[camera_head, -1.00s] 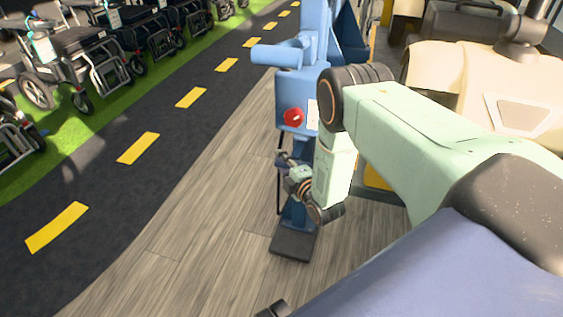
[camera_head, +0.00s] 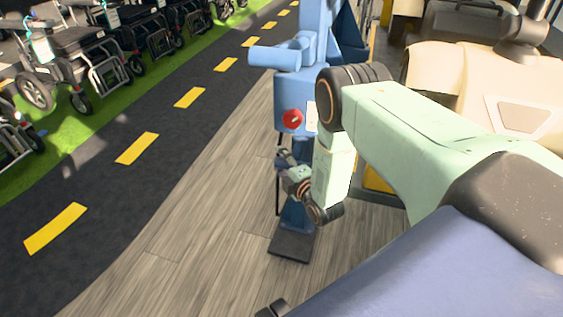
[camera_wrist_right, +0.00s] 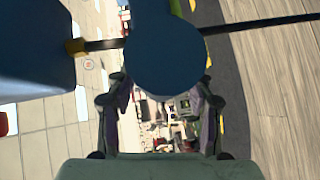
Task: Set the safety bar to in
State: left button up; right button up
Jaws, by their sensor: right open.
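A blue machine (camera_head: 293,88) with a red round button (camera_head: 292,119) stands on the wood floor. A thin dark rod (camera_head: 279,195) runs upright below its body; I cannot tell whether this is the safety bar. My right gripper (camera_head: 283,158) is just below the machine's body, partly hidden by my own arm. In the right wrist view, my right gripper (camera_wrist_right: 162,88) is open. A blue rounded part (camera_wrist_right: 165,50) lies in front of and between its fingers, with a dark bar (camera_wrist_right: 262,23) reaching out from it. I cannot tell whether they touch.
Wheelchair-like scooters (camera_head: 75,60) stand in rows on green strips at upper left. A dark lane (camera_head: 100,200) with yellow dashes runs beside the wood floor (camera_head: 190,240). A cream vehicle (camera_head: 470,80) is at upper right. The floor left of the machine is clear.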

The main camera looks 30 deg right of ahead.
jog(key=shift+s+a+r, duration=0.1)
jog(key=shift+s+r, duration=0.1)
jog(key=shift+s, duration=1.05)
jog(key=shift+s+a+r, duration=0.1)
jog(key=shift+s+r, duration=0.05)
jog(key=shift+s, duration=1.05)
jog(key=shift+s+a+r, duration=0.1)
jog(key=shift+s+r, duration=0.1)
jog(key=shift+s, duration=1.05)
